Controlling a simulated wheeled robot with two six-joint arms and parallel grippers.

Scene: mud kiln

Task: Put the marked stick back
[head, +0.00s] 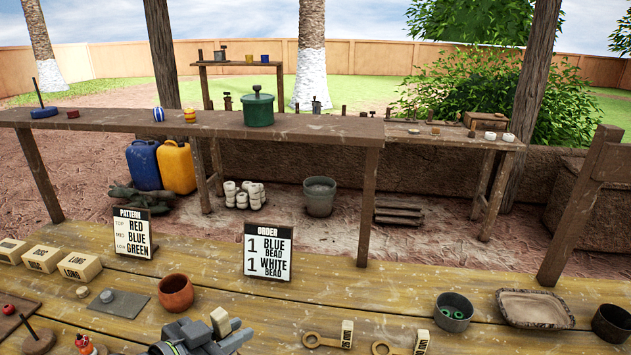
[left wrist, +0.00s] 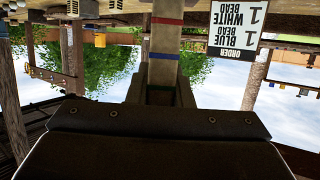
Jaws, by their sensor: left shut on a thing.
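My left gripper (head: 222,333) is above the front of the plank table, at the bottom middle of the head view. It is shut on the marked stick (head: 220,319), whose pale end shows between the fingers. In the left wrist view, which is upside down, the pale stick (left wrist: 165,38) stands out from between the jaws (left wrist: 160,95). A PATTERN card (head: 135,233) reads top red, mid blue, low green. Pale labelled blocks (head: 80,265), one reading LONG, are at the left. My right gripper is not in view.
A brown clay cup (head: 176,292) and a grey slab (head: 118,303) are left of the gripper. An ORDER card (head: 268,252) stands behind it. Two ring-ended tools (head: 325,341), a grey bowl (head: 453,312) and a tray (head: 534,309) are right. Open table lies between the cards and bowl.

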